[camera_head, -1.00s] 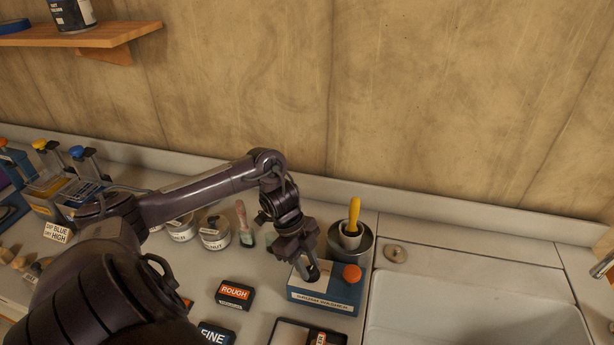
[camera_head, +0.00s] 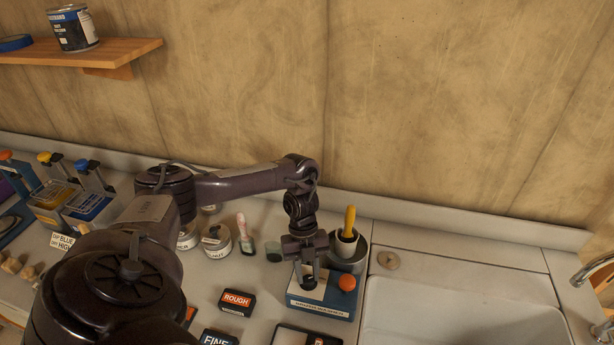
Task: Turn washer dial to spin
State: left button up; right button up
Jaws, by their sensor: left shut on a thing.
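The washer is a small blue box with a pale top and a label on its front (camera_head: 321,308), on the counter left of the sink. An orange round knob (camera_head: 347,283) stands at its right side. My left gripper (camera_head: 308,282) points down onto the left part of the box's top, left of the orange knob. It is shut on a small dark part there, apparently the dial, which the fingers mostly hide. The dial's pointer and markings cannot be read. My right gripper is not in view.
A metal pot (camera_head: 352,253) with a yellow-handled tool (camera_head: 349,221) stands close behind the box. The white sink (camera_head: 460,318) is to the right. Jars (camera_head: 216,240), a brush (camera_head: 244,233) and the ROUGH block (camera_head: 237,302) lie to the left. A dark tray (camera_head: 290,334) is in front.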

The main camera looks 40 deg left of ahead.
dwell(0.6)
pick_arm(q)
jog(key=o, duration=1)
jog(key=v, duration=0.7)
jog(key=shift+w+a+r, duration=0.15)
jog(key=shift+w+r, duration=0.05)
jog(key=shift+r, duration=0.15)
